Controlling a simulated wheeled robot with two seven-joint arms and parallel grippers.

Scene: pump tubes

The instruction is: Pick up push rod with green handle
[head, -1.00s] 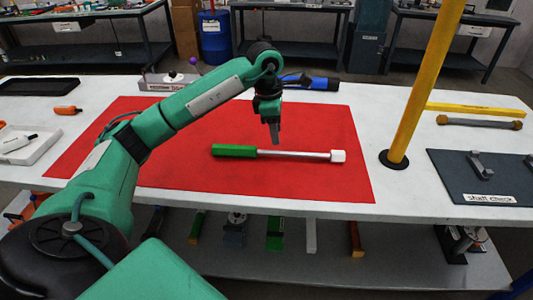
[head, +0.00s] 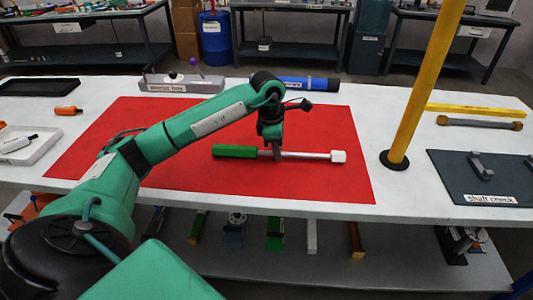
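The push rod (head: 308,155) lies on the red mat (head: 190,118), with its green handle (head: 234,151) at the left and a white tip (head: 339,156) at the right. My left gripper (head: 277,153) points down at the rod, just right of the green handle. Its fingers are at the height of the metal shaft and hide a small piece of it. I cannot tell whether the fingers are closed on the shaft. My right gripper is not in view.
A yellow post (head: 424,85) stands right of the mat. A dark shaft check plate (head: 490,178) lies at the right. A blue cylinder (head: 309,84) and a grey labelled block (head: 181,85) stand behind the mat. A white tray (head: 40,146) is at the left.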

